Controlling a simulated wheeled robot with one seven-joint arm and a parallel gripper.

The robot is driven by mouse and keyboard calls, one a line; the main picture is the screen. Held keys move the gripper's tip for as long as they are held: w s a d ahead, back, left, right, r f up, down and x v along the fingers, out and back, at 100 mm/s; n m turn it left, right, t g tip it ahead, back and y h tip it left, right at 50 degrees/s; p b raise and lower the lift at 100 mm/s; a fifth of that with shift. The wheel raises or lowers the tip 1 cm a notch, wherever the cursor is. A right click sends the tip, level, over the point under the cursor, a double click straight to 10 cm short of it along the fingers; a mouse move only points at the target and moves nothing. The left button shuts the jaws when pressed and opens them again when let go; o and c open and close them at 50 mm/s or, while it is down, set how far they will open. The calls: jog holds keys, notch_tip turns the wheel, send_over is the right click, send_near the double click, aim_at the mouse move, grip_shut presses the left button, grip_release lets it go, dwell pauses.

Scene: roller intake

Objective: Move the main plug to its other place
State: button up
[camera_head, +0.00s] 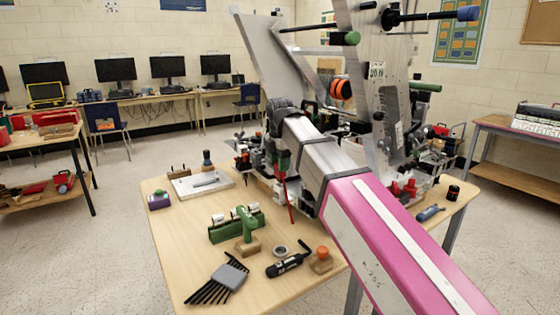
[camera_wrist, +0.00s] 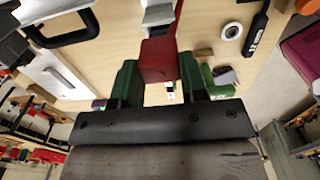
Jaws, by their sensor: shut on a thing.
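My gripper (camera_wrist: 160,82) has green fingers and is shut on a red piece, which I take to be the main plug (camera_wrist: 158,58). The piece sits between the fingers and reaches away from them in the wrist view. In the head view my gripper (camera_head: 281,160) is above the wooden table (camera_head: 180,262), beside the left side of the roller intake machine (camera_head: 388,105). My arm hides part of the machine. I cannot make out either place for the plug.
On the table lie a white board (camera_head: 190,188), a green holder (camera_head: 225,230), hex keys (camera_head: 229,276), a tape ring (camera_head: 280,251), a black tool (camera_head: 288,265) and an orange-knobbed block (camera_head: 321,259). The front left tabletop has some clear room.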

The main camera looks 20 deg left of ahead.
jog(key=shift+f, duration=1.6)
dwell(1.2)
jog(key=o, duration=0.6)
jog(key=shift+r, duration=0.15)
jog(key=shift+r, duration=1.35)
jog(key=o, duration=0.6)
